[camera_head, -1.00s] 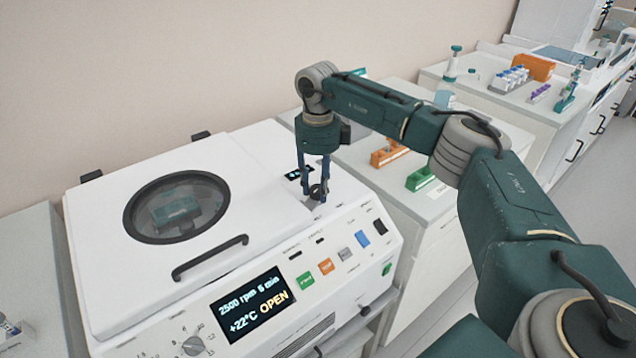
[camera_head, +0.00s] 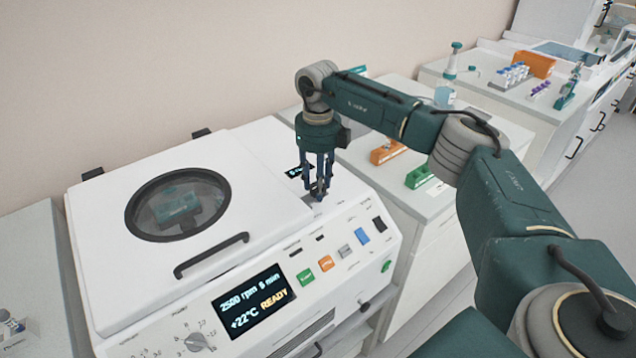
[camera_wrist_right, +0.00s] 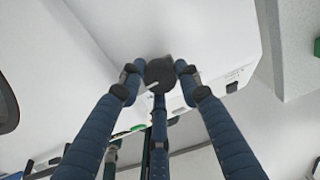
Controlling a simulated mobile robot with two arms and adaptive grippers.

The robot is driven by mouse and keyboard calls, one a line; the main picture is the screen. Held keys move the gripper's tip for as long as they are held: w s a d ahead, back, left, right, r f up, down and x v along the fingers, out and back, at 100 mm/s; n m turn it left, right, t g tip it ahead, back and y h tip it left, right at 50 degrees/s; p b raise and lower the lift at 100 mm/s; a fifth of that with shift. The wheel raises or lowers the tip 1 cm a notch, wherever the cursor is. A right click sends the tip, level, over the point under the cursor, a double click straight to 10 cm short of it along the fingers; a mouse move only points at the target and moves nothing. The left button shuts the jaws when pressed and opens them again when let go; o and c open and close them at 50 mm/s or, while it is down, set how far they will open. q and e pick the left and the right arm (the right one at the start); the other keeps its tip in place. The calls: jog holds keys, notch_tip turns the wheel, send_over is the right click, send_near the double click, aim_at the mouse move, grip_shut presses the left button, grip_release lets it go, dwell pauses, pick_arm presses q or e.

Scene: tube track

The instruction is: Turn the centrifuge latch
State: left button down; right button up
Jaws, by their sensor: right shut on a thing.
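The white centrifuge (camera_head: 262,218) stands at the left with its lid shut; the lid has a round window (camera_head: 178,204) and a dark handle (camera_head: 211,255). Its display (camera_head: 254,302) reads READY. The latch, a small dark round knob, sits on the top right of the housing; it shows in the right wrist view (camera_wrist_right: 159,73). My right gripper (camera_head: 318,190) points down over the latch, its blue fingers shut around it. In the right wrist view the fingertips (camera_wrist_right: 159,78) close in on the knob from several sides. My left gripper is not in view.
To the right of the centrifuge, a white counter holds an orange rack (camera_head: 388,152) and a green rack (camera_head: 419,176). A farther counter carries a tube rack (camera_head: 511,77) and an orange box (camera_head: 534,63). The wall is behind.

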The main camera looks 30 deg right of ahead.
jog(key=shift+w, duration=0.1)
jog(key=o, duration=1.2)
jog(key=shift+c, duration=0.2)
notch_tip(320, 180, up, 12)
